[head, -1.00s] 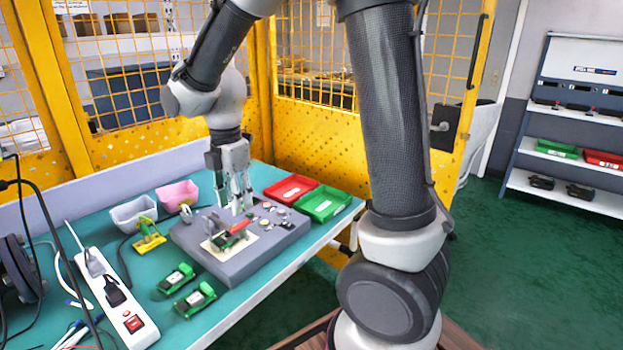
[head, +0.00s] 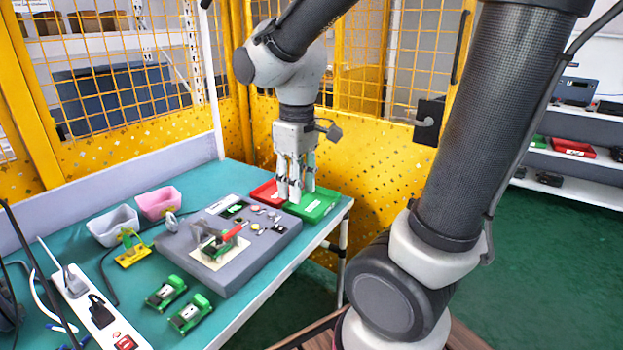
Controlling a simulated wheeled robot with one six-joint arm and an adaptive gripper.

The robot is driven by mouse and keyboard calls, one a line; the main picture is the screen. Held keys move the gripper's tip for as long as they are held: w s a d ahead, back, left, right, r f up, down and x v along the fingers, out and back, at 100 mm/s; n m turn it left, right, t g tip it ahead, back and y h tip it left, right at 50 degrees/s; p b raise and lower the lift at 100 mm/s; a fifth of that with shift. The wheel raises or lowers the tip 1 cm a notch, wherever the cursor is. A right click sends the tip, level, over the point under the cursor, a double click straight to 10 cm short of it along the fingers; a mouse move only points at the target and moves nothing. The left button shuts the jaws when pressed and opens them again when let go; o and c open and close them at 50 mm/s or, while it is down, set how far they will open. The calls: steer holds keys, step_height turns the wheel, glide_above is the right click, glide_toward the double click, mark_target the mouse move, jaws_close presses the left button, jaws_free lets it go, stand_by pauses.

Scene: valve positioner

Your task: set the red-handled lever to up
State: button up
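The red-handled lever (head: 232,232) is on a cream plate (head: 204,263) on the grey panel box (head: 228,284) on the table. Its red handle slants toward the upper right in the picture, beside a grey bracket and a green part.
Small knobs and buttons sit on the panel's right half. A red bin (head: 264,191) and a green bin (head: 322,206) stand behind it. Green devices (head: 190,313), a yellow device (head: 132,250), white and pink bins (head: 158,203) and a power strip (head: 90,305) surround its left side.

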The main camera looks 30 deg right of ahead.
steer(key=shift+s+d+r+m, duration=0.45)
steer(key=shift+s+d+m, duration=0.25)
steer(key=shift+d+m, duration=0.1)
